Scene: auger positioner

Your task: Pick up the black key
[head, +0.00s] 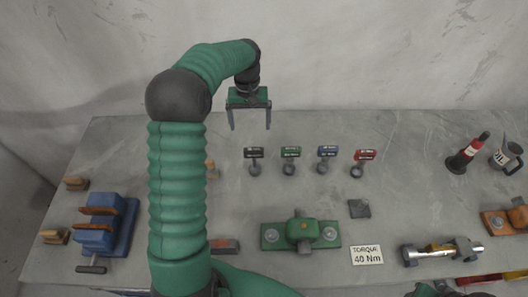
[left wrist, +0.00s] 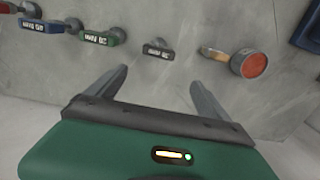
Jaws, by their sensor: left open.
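The black key (head: 254,154) is the leftmost of the small labelled keys in the head view, its tag raised above a dark round base on the table. It also shows in the left wrist view (left wrist: 158,51), ahead of the jaws and roughly between them, apart from both fingers. My left gripper (head: 250,126) is open and empty, above and behind the black key in the head view; its two fingers also show in the left wrist view (left wrist: 161,80). Green (head: 290,152), blue (head: 327,152) and red (head: 365,155) keys stand in a row to the right.
A wooden-handled tool with a red round face (left wrist: 254,64) is beside the black key. A blue vise (head: 97,223), a green fixture (head: 301,230), a torque sign (head: 366,255) and a red-black bottle (head: 468,153) stand on the grey table (head: 410,190). The table's back strip is clear.

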